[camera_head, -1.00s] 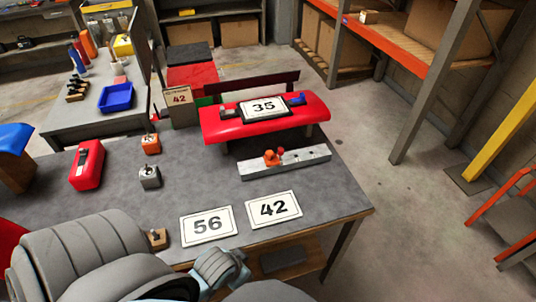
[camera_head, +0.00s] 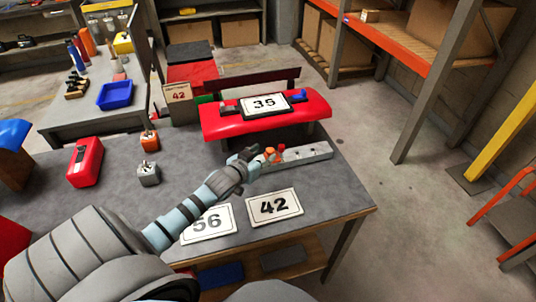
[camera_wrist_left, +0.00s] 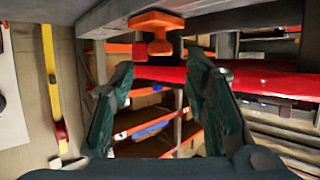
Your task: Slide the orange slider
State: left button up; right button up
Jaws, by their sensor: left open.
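The orange slider (camera_head: 270,154) sits on a light grey rail (camera_head: 308,154) lying on the workbench, in front of the red kart part. My left gripper (camera_head: 250,153) is just left of the slider in the head view and partly covers the rail's left end. In the left wrist view the slider (camera_wrist_left: 156,30) shows at the top, beyond the two dark green fingers of my left gripper (camera_wrist_left: 160,75). The fingers are apart with nothing between them. The slider appears apart from them. My right gripper is not in view.
The red kart part (camera_head: 222,127) with a "35" plate (camera_head: 264,104) stands behind the rail. Plates "42" (camera_head: 275,207) and "56" (camera_head: 212,223) lie in front. A grey switch box (camera_head: 148,175), an orange one (camera_head: 150,143) and a red box (camera_head: 85,162) stand left.

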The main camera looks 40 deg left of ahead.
aim_at(269, 150)
pick_arm(q)
jog(key=b+x, duration=0.1)
jog(key=x, duration=0.4)
jog(key=shift+f, duration=0.15)
jog(key=shift+c, duration=0.6)
grip_shut()
